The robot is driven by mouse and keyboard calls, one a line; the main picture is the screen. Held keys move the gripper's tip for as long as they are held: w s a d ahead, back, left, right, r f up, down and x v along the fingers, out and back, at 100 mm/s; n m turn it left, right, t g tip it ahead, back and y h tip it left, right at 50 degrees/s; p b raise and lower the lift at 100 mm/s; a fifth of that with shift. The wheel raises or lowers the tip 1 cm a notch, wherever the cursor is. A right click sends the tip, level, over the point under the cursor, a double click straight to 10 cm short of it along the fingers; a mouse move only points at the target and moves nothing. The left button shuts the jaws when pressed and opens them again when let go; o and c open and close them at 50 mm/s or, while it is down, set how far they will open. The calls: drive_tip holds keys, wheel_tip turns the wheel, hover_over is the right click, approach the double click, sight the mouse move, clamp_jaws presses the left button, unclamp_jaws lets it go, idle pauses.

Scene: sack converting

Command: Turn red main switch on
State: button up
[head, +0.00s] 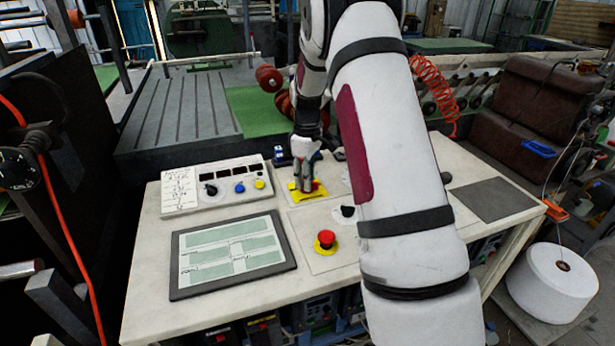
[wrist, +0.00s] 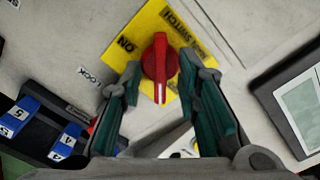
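The red main switch (wrist: 160,68) is a rotary knob on a yellow plate (wrist: 152,25) set in the pale console top. Its white mark points to the bottom of the wrist view. The printed "ON" lies at its upper left there; I see no "OFF" label. My gripper (wrist: 163,63) is open, with one green-padded finger on each side of the knob. Small gaps seem to show beside the knob; I cannot tell about contact. In the head view, my gripper (head: 305,184) points down over the yellow plate (head: 297,196), partly hiding the switch.
A red emergency button (head: 326,238) and a black knob (head: 348,211) stand in front of the switch. A touchscreen (head: 180,281) and a box with coloured knobs (head: 215,203) lie to the left. Blue numbered padlocks (wrist: 68,140) are close to my gripper.

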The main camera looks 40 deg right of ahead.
drive_tip(key=shift+c, duration=0.6)
clamp_jaws()
drive_tip(key=shift+m, duration=0.3)
drive_tip(key=m+b, duration=0.2)
drive_tip(key=m, duration=0.4)
drive_tip(key=shift+f, duration=0.1)
drive_tip(key=m+b, duration=0.1)
drive_tip(key=m, duration=0.4)
drive_tip(key=shift+m+b, duration=0.3)
drive_tip(key=shift+b, duration=0.1)
drive_tip(key=m+b, duration=0.1)
drive_tip(key=m, duration=0.4)
drive_tip(key=shift+m, duration=0.3)
drive_tip(key=shift+s, duration=0.1)
